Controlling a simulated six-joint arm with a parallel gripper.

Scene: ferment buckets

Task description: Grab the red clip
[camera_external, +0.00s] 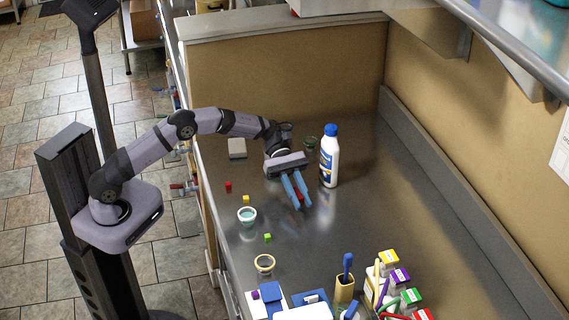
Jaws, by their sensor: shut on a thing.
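My gripper (298,204) has blue fingers and points down over the metal counter, left of the white bottle. It is shut on a small red thing, which looks like the red clip (299,195), seen between the fingers near their tips. The fingers hide most of it, so its shape is not clear. I cannot tell whether it touches the counter or is held just above it.
A white bottle with a blue cap (329,156) stands right of my gripper. Left are a red cube (228,186), a yellow cube (246,200), a small bowl (247,215) and a green cube (267,238). Boxes and tools crowd the front. The counter's right side is clear.

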